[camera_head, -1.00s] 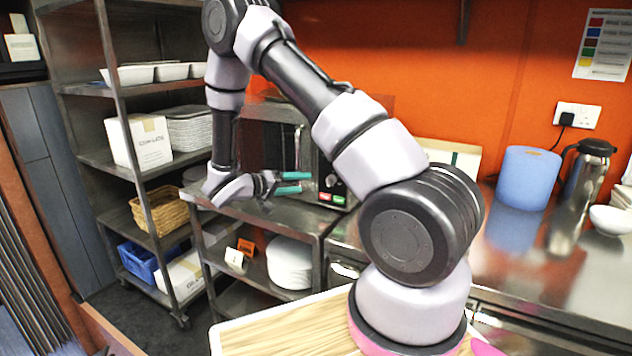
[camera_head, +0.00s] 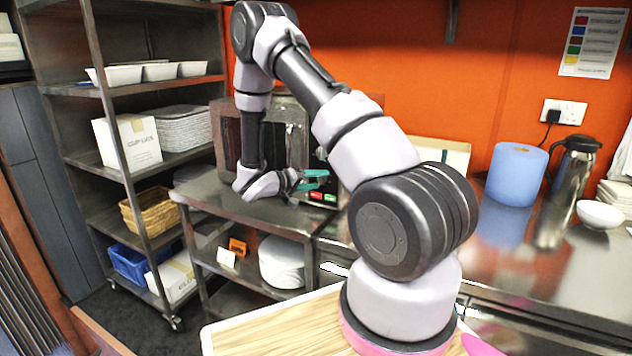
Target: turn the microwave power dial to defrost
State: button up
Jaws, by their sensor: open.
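The microwave (camera_head: 285,140) stands on a steel shelf unit against the orange wall, its door and control strip partly behind my arm. The power dial is not clear, as my gripper and upper arm cover much of the strip.
The steel shelf unit (camera_head: 235,208) holds plates (camera_head: 282,262) below. A storage rack with boxes and baskets stands at left. On the counter at right are a blue paper roll (camera_head: 517,174), a steel flask (camera_head: 568,185) and a white bowl (camera_head: 599,215).

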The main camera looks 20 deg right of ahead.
grip_shut()
jog(key=n, duration=0.1)
jog(key=n+h, duration=0.2)
jog(key=n, duration=0.1)
jog(key=shift+a+f, duration=0.1)
jog(key=shift+f, duration=0.15)
jog(key=n+t, duration=0.3)
jog(key=n, duration=0.5)
jog(key=n+t, duration=0.4)
jog(key=n, duration=0.4)
jog(key=f+n+t+h, duration=0.1)
jog(key=n+t, duration=0.2)
jog(key=n, duration=0.5)
jog(key=shift+s+d+t, duration=0.3)
jog(key=shift+s+d, duration=0.05)
jog(key=shift+s, duration=0.05)
jog(key=shift+n, duration=0.3)
